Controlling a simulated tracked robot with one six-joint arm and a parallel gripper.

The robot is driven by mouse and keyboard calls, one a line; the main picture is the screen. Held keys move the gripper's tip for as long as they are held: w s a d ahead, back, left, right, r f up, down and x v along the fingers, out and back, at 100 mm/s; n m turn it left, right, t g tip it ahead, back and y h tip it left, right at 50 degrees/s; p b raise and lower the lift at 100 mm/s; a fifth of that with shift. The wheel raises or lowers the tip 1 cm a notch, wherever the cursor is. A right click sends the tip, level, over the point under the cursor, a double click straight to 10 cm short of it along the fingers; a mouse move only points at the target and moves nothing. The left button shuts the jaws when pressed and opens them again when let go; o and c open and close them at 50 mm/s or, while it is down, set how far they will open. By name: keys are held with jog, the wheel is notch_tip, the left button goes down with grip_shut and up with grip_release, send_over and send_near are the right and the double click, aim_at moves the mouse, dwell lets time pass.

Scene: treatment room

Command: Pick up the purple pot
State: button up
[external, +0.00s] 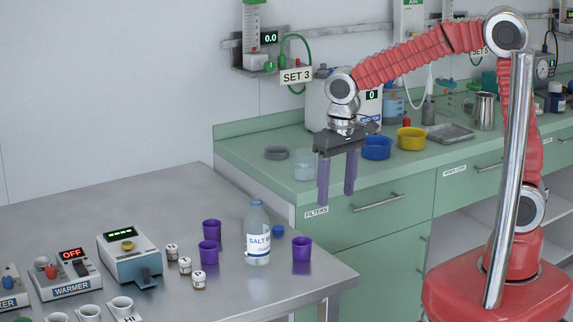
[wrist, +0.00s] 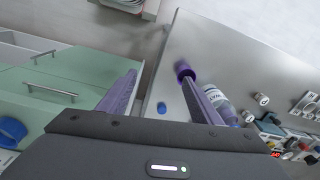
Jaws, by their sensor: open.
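The other two pots cannot be made out there.
Small white jars (external: 185,265), a warmer (external: 70,280) and cups crowd the left. A green counter (external: 270,165) holds blue (external: 377,150) and yellow bowls (external: 411,140).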

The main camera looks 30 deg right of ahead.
jog(key=w+a+m, duration=0.2)
jog(key=a+m, duration=0.6)
jog(key=a, duration=0.1)
jog(key=shift+m, duration=0.4)
jog(key=shift+w+d, duration=0.1)
send_over(302, 249)
jog(key=w, duration=0.2)
jog(key=f, duration=0.8)
jog(key=shift+d+f, duration=0.25)
jog(key=shift+f, duration=0.05)
